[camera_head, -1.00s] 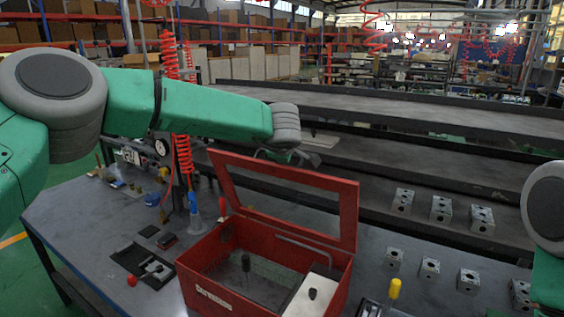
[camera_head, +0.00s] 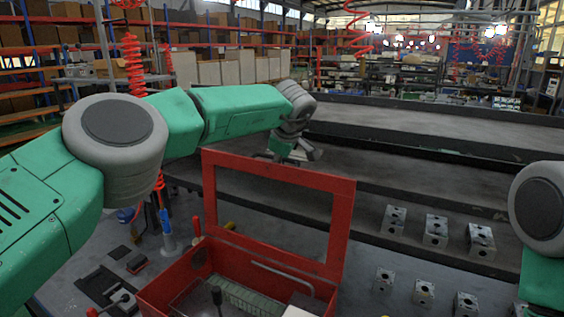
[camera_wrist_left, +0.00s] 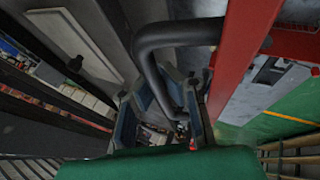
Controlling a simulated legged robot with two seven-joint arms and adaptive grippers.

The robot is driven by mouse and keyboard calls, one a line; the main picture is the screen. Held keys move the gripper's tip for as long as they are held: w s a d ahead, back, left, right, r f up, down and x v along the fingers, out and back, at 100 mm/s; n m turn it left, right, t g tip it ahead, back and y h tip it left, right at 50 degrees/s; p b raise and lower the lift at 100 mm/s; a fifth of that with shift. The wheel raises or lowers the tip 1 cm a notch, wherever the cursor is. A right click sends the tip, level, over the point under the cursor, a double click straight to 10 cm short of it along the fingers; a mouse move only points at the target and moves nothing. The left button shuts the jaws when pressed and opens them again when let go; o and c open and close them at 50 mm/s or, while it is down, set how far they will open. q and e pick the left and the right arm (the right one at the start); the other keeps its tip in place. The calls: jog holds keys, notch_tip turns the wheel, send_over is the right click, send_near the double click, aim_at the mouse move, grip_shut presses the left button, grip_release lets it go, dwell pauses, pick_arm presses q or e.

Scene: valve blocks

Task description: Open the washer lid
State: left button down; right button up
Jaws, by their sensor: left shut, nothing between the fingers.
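The red washer lid (camera_head: 343,225), a frame with a window opening, stands raised and roughly upright at the back of the red washer box (camera_head: 160,292). The open box shows a metal basket (camera_head: 245,298) inside. My left gripper (camera_head: 292,153) is beyond the lid's top edge, partly hidden by it. The handle overlaps the fingers in that view, and contact cannot be told. My right gripper is out of view.
Several metal valve blocks (camera_head: 435,230) stand on the right side of the bench. A blue air nozzle (camera_head: 165,222) hangs left of the box. Long dark conveyor-like benches (camera_head: 420,125) run behind the lid.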

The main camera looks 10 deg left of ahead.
pick_arm(q)
jog(key=shift+w+a+r, duration=0.35)
jog(key=shift+w+r, duration=0.2)
jog(key=shift+r, duration=0.1)
jog(key=c, duration=1.6)
grip_release()
jog(key=shift+s+a+f, duration=0.1)
jog(key=shift+s+f, duration=0.2)
jog(key=shift+s, duration=0.1)
jog(key=v, duration=1.1)
jog(key=shift+w+d+r, duration=0.1)
jog(key=shift+d+r, duration=0.1)
jog(key=shift+d, duration=0.2)
jog(key=shift+f, duration=0.1)
